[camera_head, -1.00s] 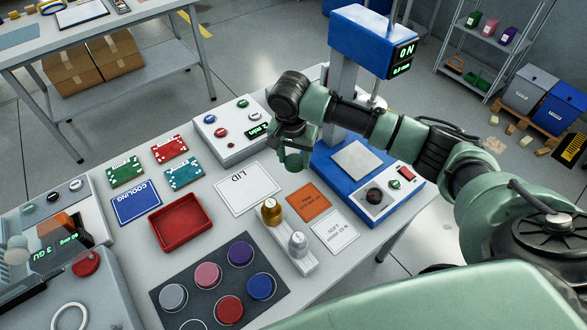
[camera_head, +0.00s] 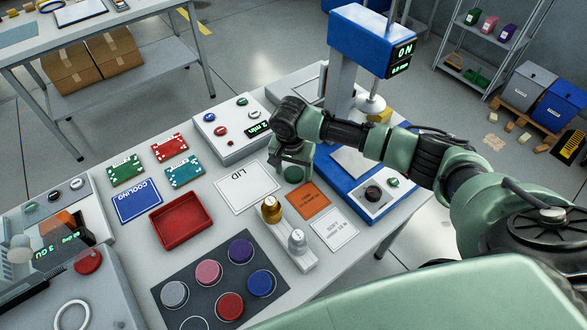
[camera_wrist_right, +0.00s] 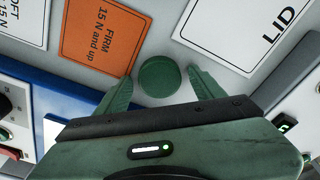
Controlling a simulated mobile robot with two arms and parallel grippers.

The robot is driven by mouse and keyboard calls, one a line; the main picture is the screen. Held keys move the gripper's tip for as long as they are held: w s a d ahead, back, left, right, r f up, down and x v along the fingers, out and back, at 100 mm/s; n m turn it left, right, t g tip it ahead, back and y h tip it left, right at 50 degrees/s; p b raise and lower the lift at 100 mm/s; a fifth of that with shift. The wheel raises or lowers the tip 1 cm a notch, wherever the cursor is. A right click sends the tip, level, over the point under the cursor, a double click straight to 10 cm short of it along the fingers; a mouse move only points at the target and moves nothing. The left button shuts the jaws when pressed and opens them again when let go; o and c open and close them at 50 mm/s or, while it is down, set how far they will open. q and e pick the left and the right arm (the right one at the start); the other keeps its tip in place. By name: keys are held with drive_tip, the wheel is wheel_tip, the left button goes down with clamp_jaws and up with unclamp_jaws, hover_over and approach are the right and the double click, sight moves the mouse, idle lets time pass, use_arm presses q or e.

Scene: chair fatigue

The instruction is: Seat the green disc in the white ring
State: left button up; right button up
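The green disc (camera_head: 293,173) lies on the table between the white LID card and the orange FIRM card. It also shows in the right wrist view (camera_wrist_right: 160,76). My right gripper (camera_head: 292,166) is over the disc, fingers pointing down. In the wrist view its fingers (camera_wrist_right: 161,76) are open on either side of the disc, with a narrow gap on each side. A white ring (camera_head: 70,317) lies on the grey unit at the lower left, cut by the frame edge. An empty pale circle (camera_head: 195,323) also shows on the dark mat. My left gripper is not in view.
The dark mat (camera_head: 215,262) holds several coloured discs. A stand with a gold and a silver weight (camera_head: 289,235) is near the gripper. The blue press (camera_head: 357,40) stands close behind my right arm. A red tray (camera_head: 181,218) is to the left.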

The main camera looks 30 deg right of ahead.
drive_tip(key=shift+r, duration=0.15)
drive_tip(key=shift+r, duration=0.3)
wheel_tip(320, 180, up, 10)
drive_tip(key=a+b, duration=0.1)
drive_tip(key=shift+s+r, duration=0.25)
drive_tip(key=shift+s, duration=0.2)
drive_tip(key=shift+r, duration=0.25)
drive_tip(key=shift+c, duration=1.2)
drive_tip(key=n+t+y+b, duration=0.3)
drive_tip(key=n+b, duration=0.6)
drive_tip(key=n, duration=0.9)
approach(298, 176)
drive_tip(key=w+g+y, duration=0.1)
drive_tip(key=w, duration=0.2)
drive_tip(key=x, duration=0.2)
drive_tip(key=p+x, duration=0.1)
drive_tip(key=x, duration=0.5)
drive_tip(key=shift+s+d+f+p, duration=0.2)
drive_tip(key=shift+s+d+p, duration=0.05)
drive_tip(key=shift+s+p, duration=0.05)
drive_tip(key=shift+c, duration=0.2)
